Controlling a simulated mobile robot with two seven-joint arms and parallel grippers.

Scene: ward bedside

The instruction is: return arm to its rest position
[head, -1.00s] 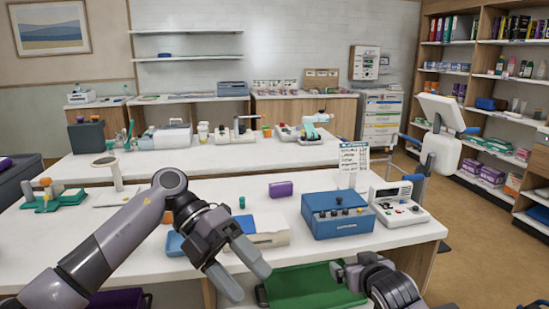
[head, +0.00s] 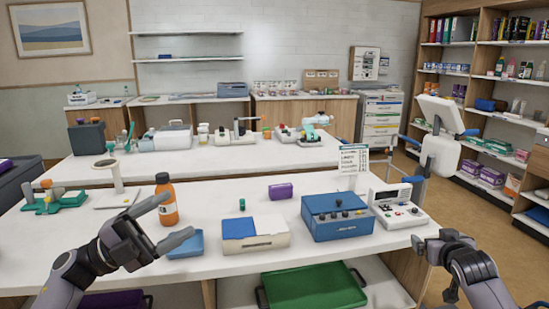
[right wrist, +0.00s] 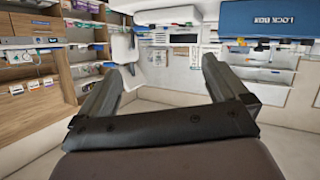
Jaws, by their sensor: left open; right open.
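My left gripper (head: 172,221) is open and empty in the head view, its fingers spread above the front edge of the near table (head: 330,249). An orange bottle with a dark cap (head: 167,203) stands on the table just behind the upper finger; whether they touch I cannot tell. A small blue tray (head: 186,244) lies by the lower finger. My right gripper (head: 433,246) is at the lower right of the head view, apart from the table items. In the right wrist view its two fingers (right wrist: 165,88) stand wide apart with nothing between them.
A white box with a blue top (head: 254,237), a blue control box (head: 337,216) and a white device (head: 398,208) stand on the near table. A purple box (head: 280,191) lies behind them. A green tray (head: 313,286) sits on the shelf below.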

